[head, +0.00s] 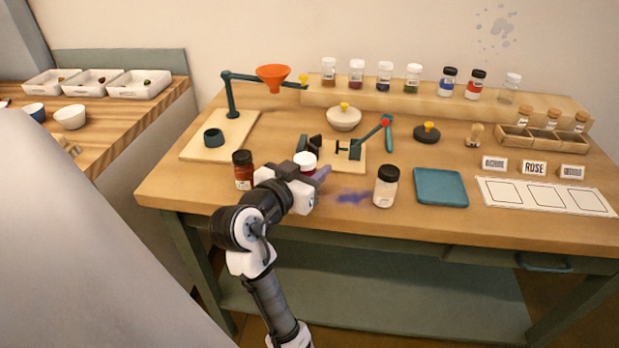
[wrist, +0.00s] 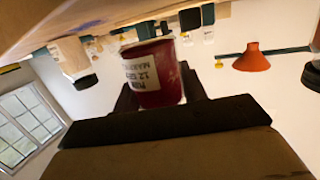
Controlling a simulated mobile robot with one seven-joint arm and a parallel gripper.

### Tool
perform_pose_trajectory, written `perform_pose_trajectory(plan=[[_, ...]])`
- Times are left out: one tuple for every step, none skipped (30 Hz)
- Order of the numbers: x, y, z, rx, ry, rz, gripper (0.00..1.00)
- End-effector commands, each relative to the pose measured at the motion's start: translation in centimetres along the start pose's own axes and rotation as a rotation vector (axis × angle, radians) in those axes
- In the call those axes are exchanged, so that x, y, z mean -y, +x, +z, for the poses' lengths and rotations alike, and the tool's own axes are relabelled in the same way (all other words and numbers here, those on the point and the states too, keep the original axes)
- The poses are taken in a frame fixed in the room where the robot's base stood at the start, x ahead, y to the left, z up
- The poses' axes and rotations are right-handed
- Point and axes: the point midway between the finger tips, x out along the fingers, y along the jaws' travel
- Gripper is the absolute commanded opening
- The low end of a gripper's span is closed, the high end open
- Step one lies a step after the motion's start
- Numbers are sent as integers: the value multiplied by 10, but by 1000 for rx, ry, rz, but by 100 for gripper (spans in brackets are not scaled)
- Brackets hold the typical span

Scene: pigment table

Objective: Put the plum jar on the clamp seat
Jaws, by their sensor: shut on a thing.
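The plum jar (head: 306,160), dark red with a white lid, is between the fingers of my gripper (head: 304,173), which is shut on it. The jar also shows in the wrist view (wrist: 154,75) with a white printed label facing the camera. The clamp (head: 354,150) has dark green parts and a red-knobbed lever, and stands on a pale wooden base (head: 357,163) just behind and right of the jar. My gripper and the jar partly hide that base and the seat area. I cannot tell how high the jar is above the table.
A red jar with a dark lid (head: 243,170) stands close left of my gripper. A pale jar with a black lid (head: 386,187) stands to the right. A purple smear (head: 353,196) lies between. A funnel stand (head: 231,98) is at back left; a blue tray (head: 440,187) is farther right.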

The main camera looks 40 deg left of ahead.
Motion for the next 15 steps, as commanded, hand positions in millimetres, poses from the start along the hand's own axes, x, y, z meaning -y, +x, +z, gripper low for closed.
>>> perform_pose_trajectory(plan=[[0,2,11,3,-3,2,17],[0,2,14,3,-4,2,17],[0,3,17,3,-3,2,17],[0,3,19,2,-2,2,17],[0,3,21,1,-2,1,17],[0,4,23,1,-2,1,17],[0,4,24,1,-1,1,17],[0,4,24,0,-1,1,17],[0,4,24,0,0,1,17],[0,4,24,0,0,1,17],[0,4,24,0,0,1,17],[0,4,24,0,0,1,17],[0,4,24,0,0,1,17],[0,4,24,0,0,1,17],[0,4,25,0,0,1,17]])
